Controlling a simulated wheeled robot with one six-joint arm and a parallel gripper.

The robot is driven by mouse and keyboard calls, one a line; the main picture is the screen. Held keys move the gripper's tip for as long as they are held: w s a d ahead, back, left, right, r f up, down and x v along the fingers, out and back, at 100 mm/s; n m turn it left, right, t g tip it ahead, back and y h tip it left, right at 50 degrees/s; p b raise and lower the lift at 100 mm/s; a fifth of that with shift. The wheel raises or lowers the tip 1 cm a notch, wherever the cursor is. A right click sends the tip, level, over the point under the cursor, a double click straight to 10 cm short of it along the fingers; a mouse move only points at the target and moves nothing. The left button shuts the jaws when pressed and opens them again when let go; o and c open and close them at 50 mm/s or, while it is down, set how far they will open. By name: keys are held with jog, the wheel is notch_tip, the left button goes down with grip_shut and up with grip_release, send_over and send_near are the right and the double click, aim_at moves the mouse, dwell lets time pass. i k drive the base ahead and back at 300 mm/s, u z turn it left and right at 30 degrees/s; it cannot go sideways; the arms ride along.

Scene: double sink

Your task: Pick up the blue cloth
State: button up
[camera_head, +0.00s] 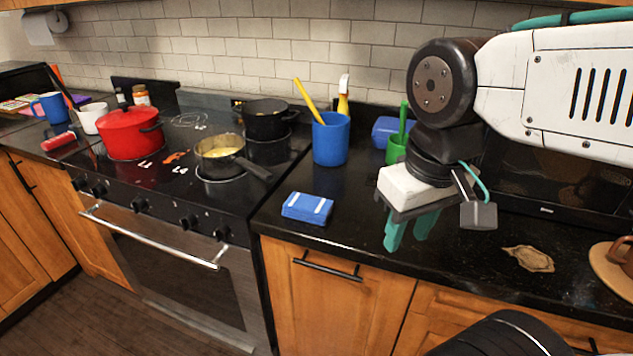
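The blue cloth (307,208) lies folded on the black countertop, near its front edge and just right of the stove. It has white stripes on top. My gripper (410,232) hangs over the counter to the right of the cloth, its teal fingers pointing down. The fingers look apart, with nothing visible between them. The gripper is clear of the cloth.
A blue cup (331,140) with a yellow-handled tool stands behind the cloth. A green cup (397,150) and a blue box (388,130) are near my gripper. The stove holds a red pot (130,133) and pans. A brown flat item (528,258) lies at right.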

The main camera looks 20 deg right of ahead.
aim_at(314, 210)
jog(key=z, duration=0.5)
jog(key=k, duration=1.1)
jog(key=u, duration=0.55)
jog(key=i, duration=1.3)
jog(key=z, duration=0.35)
